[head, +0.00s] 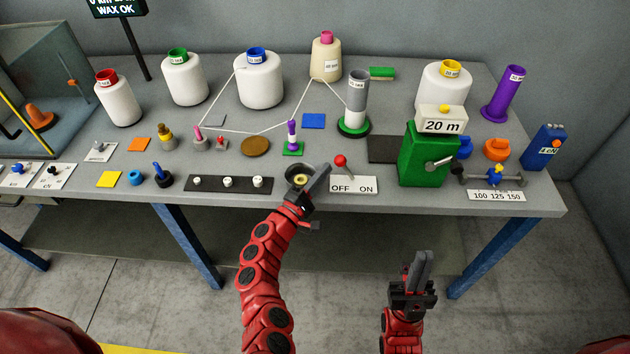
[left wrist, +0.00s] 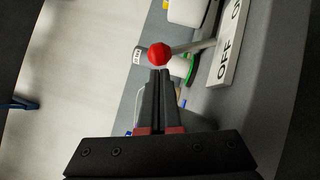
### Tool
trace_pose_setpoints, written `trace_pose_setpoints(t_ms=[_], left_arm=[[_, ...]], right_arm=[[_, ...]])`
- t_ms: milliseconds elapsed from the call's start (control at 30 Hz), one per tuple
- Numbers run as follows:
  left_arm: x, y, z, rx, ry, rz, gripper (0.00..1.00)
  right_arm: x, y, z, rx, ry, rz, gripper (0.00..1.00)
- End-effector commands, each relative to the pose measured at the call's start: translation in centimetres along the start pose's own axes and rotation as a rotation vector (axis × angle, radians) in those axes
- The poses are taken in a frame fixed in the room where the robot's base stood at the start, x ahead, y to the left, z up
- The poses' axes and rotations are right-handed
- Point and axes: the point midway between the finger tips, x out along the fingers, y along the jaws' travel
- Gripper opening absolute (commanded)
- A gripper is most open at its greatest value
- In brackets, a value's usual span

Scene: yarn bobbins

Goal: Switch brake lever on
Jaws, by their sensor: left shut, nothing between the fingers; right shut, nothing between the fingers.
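The brake lever has a red ball knob (head: 340,160) on a grey stem above a white plate (head: 353,185) marked OFF and ON. The stem leans to the left, toward the OFF side. In the left wrist view the knob (left wrist: 160,54) is just beyond my fingertips, and the plate (left wrist: 228,48) is to the right. My left gripper (head: 322,172) is shut and empty, with its tips just left of the knob; I cannot tell whether they touch it. My right gripper (head: 421,262) is shut and empty, in front of the table and below its edge.
A green box (head: 423,160) with a crank stands right of the lever plate. A grey bobbin on a green base (head: 353,125) stands behind the lever. White yarn runs between cones at the back.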

Motion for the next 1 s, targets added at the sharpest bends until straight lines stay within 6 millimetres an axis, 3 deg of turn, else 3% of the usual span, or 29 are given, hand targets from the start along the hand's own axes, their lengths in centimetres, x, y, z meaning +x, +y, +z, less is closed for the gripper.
trace_pose_setpoints(t_ms=[1000], left_arm=[[1.14,0.38,0.69,0.064,-0.001,-0.049,0.00]], right_arm=[[0.99,0.05,-0.17,0.000,0.000,0.000,0.00]])
